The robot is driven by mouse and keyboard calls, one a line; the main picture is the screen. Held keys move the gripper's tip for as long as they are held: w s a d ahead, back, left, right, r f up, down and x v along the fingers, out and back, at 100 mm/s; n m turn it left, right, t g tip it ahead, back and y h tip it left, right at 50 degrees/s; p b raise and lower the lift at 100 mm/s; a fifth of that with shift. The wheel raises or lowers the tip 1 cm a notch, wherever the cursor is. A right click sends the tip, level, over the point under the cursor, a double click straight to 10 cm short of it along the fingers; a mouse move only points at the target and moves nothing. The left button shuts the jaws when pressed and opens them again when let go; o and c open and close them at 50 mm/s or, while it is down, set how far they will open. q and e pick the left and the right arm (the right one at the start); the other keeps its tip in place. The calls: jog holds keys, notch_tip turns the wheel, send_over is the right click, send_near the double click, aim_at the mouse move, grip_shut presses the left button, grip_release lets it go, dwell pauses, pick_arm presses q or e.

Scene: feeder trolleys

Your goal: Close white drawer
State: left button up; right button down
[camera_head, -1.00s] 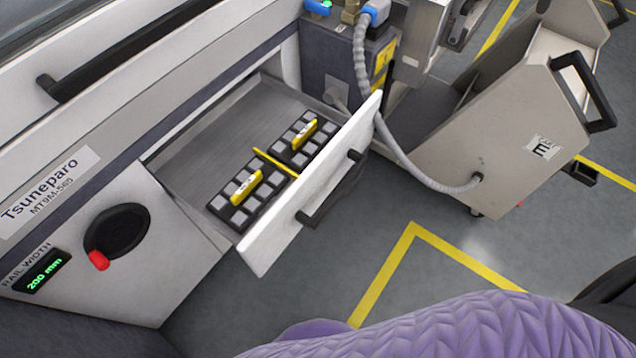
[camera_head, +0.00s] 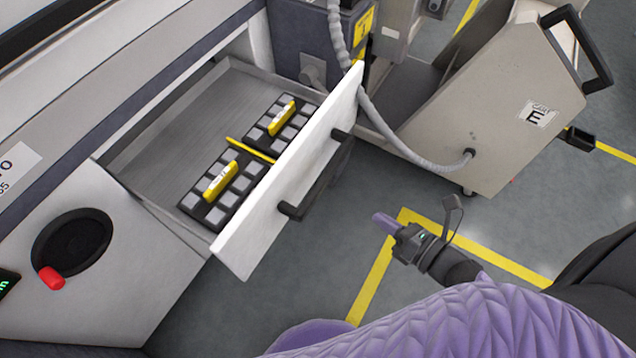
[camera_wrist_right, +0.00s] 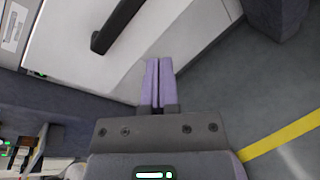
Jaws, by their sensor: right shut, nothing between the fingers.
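The white drawer is pulled out of the machine; its white front panel (camera_head: 262,222) stands out over the floor in the head view. A black bar handle (camera_head: 318,180) is on the panel's outer face. Inside the drawer are black trays (camera_head: 243,202) with grey blocks and yellow clips. My right gripper (camera_head: 380,219) is shut and empty, to the right of the handle and apart from it in the head view. In the right wrist view its purple fingers (camera_wrist_right: 158,66) are together, pointing toward a white panel with a black handle (camera_wrist_right: 115,27). My left gripper is not in view.
A grey trolley (camera_head: 480,105) marked E stands at the right, with a grey hose (camera_head: 397,146) running to it. A red-handled black dial (camera_head: 72,245) is on the machine front at the left. Open floor lies in front of the drawer.

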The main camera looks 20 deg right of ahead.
aim_at(296, 171)
notch_tip(296, 171, up, 5)
jog(key=w+a+n+y, duration=0.1)
jog(key=a+n+y, duration=0.25)
jog(key=n, duration=0.65)
jog(key=shift+y, duration=0.45)
jog(key=x, duration=0.4)
jog(key=b+x, duration=0.1)
jog(key=x, duration=0.3)
jog(key=b+x, duration=0.1)
jog(key=x, duration=0.4)
jog(key=shift+w+d+f, duration=0.15)
jog(key=shift+d+f, duration=0.05)
jog(key=shift+f, duration=0.05)
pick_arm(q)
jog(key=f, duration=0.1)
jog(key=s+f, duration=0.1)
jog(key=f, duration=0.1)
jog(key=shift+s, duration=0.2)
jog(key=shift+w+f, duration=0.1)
